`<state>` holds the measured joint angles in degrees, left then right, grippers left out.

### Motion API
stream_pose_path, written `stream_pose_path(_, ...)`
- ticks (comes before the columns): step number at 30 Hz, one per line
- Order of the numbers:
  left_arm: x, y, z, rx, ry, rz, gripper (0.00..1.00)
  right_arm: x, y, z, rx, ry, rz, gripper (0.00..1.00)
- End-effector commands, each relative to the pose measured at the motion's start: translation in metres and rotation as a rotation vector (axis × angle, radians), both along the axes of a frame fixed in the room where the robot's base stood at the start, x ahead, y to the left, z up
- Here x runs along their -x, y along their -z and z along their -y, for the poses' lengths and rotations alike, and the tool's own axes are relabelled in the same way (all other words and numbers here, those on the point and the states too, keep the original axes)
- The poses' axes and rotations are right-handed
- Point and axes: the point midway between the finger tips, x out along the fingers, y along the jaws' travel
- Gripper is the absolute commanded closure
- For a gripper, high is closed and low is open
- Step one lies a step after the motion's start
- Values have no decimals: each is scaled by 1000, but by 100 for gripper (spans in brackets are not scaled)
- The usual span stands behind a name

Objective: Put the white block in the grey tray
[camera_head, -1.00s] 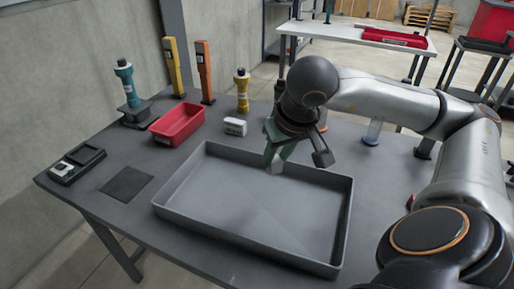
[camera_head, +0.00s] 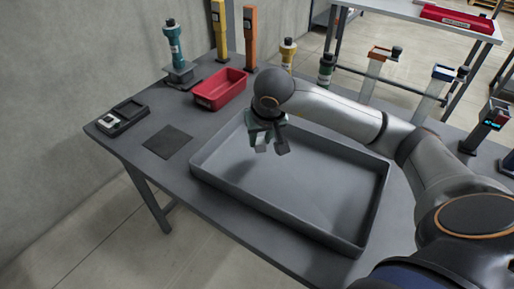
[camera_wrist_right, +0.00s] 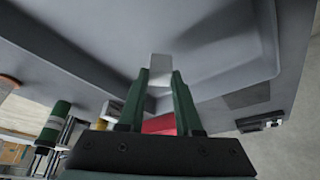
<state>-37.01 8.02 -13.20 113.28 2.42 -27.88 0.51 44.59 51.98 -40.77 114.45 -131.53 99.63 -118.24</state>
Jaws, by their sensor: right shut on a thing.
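My right gripper (camera_head: 270,149) points down over the left far part of the grey tray (camera_head: 290,222). In the right wrist view its green fingers (camera_wrist_right: 160,78) are shut on a small pale block, the white block (camera_wrist_right: 160,64), at the fingertips. The grey tray floor lies behind the block in that view. The tray looks empty. My left gripper is not in view.
A red bin (camera_head: 220,90) stands behind the tray, with bottles and scanners at the back. A small white box with a dark mark (camera_wrist_right: 112,110) shows in the wrist view. A dark mat (camera_head: 168,141) and a device (camera_head: 122,116) lie left.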

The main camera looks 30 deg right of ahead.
Motion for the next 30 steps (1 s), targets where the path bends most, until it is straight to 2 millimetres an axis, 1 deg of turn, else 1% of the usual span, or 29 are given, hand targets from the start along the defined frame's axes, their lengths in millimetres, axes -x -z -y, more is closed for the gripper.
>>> stream_pose_path(5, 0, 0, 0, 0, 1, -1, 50, -10, 14, -6, -2, -2, -2, 100)
stream_pose_path(9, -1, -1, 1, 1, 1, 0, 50, -9, 35, -5, -2, 0, -3, 100)
stream_pose_path(12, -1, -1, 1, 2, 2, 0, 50, -9, 42, -5, -1, -1, -2, 100)
stream_pose_path(20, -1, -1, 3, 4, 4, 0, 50, -10, 43, -4, 0, -1, 1, 100)
stream_pose_path(24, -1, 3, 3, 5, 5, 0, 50, -10, 48, -4, 0, 0, 2, 100)
stream_pose_path(25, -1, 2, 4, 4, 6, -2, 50, -10, 46, -4, -1, 0, 1, 63)
stream_pose_path(30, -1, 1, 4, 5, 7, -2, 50, -10, 46, -4, -1, 0, 1, 44)
